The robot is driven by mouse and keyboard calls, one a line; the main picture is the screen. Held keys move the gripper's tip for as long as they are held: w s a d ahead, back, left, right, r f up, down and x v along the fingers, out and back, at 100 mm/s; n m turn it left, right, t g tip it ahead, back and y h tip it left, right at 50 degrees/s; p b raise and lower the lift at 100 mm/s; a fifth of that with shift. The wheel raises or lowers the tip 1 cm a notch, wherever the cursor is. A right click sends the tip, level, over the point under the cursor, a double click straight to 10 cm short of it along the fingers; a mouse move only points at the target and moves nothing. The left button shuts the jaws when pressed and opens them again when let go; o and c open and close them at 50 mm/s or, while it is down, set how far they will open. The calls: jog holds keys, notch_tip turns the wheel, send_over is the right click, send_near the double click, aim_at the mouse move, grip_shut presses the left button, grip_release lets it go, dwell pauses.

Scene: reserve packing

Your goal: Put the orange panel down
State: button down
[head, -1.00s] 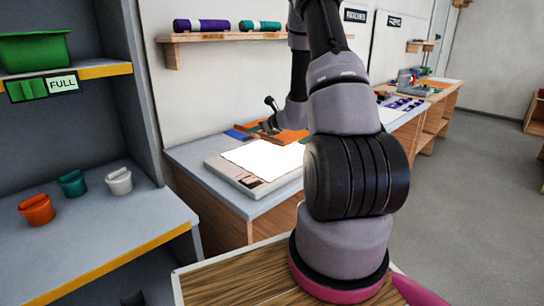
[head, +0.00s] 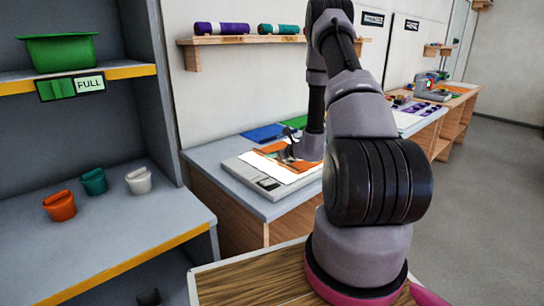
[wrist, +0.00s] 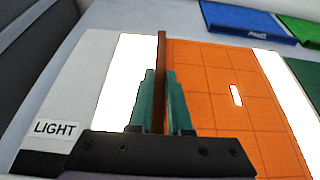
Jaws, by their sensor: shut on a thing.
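The orange panel (wrist: 215,100) has faint grid lines, a small lit slot and an upright brown-orange strip along its left side. My gripper (wrist: 159,75) is shut on this strip, with a teal finger on each side. The panel lies flat over the glowing light box (wrist: 80,80), marked LIGHT, and bright bands show at its left and right. In the head view the panel (head: 272,147) shows over the light box (head: 243,176), with my gripper (head: 290,152) partly hidden by my wrist. I cannot tell whether it rests on the box or hovers just above.
A blue panel (head: 264,133) and a green panel (head: 295,122) lie behind the light box on the grey bench (head: 205,156). A shelf (head: 130,225) at left holds orange, teal and white pots. My arm hides part of the bench's right side.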

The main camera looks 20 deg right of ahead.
jog(key=c, duration=0.8)
grip_release()
jog(key=shift+f, duration=0.1)
jog(key=shift+c, duration=0.2)
